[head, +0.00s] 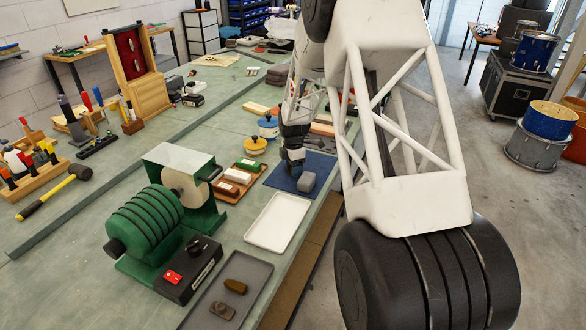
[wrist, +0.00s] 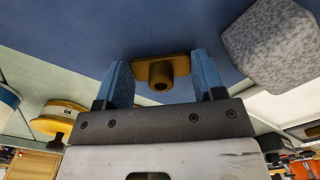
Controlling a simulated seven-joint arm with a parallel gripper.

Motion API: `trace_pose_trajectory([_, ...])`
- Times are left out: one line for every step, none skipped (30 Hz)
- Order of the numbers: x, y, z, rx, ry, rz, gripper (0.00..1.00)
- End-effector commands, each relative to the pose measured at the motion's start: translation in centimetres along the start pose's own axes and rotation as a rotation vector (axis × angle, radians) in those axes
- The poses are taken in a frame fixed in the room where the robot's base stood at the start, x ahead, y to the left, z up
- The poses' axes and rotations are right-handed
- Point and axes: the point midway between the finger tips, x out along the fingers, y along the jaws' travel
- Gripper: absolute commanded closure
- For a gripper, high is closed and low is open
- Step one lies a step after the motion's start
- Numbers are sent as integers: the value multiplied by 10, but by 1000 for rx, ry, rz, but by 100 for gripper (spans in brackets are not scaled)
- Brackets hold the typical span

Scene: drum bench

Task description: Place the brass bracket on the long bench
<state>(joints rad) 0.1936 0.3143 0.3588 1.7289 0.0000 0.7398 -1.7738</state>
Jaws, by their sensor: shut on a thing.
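The brass bracket (wrist: 172,66) is a small flanged piece with a round holed boss, between the two blue fingers of my gripper (wrist: 160,62) in the wrist view. The fingers are shut on it. In the head view my gripper (head: 293,168) is low over the blue mat (head: 282,181), just behind a grey block (head: 307,182); the bracket is hidden there. I cannot tell whether the bracket touches the mat. The long bench (head: 75,262) is the grey-green top running from front to back, and the mat lies on its right side.
The grey block (wrist: 270,45) is close beside my gripper. A white tray (head: 275,222), a brown tray of small blocks (head: 237,181), yellow (head: 254,145) and blue (head: 268,127) tins and a green drum machine (head: 150,225) stand nearby. Bare bench shows at front left.

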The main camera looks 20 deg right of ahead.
Motion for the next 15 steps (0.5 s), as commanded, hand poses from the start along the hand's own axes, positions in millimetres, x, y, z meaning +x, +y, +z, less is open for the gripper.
trace_pose_trajectory([-4,0,0,0,0,2,65])
trace_pose_trajectory([-6,0,0,0,0,2,65])
trace_pose_trajectory([-10,1,0,0,-1,3,65])
trace_pose_trajectory([-13,0,0,0,-1,3,65])
trace_pose_trajectory([-17,0,0,0,-1,3,65])
trace_pose_trajectory([-22,0,0,0,-1,2,65])
trace_pose_trajectory([-26,0,0,0,-1,3,65])
trace_pose_trajectory([-30,0,0,0,-1,3,65])
trace_pose_trajectory([-35,0,0,0,-1,3,65])
trace_pose_trajectory([-40,0,0,0,0,2,65])
trace_pose_trajectory([-44,0,0,0,0,2,65])
trace_pose_trajectory([-51,0,0,0,0,2,65])
trace_pose_trajectory([-56,0,0,0,-1,3,65])
trace_pose_trajectory([-60,0,0,0,-1,3,65])
trace_pose_trajectory([-66,0,0,0,0,2,65])
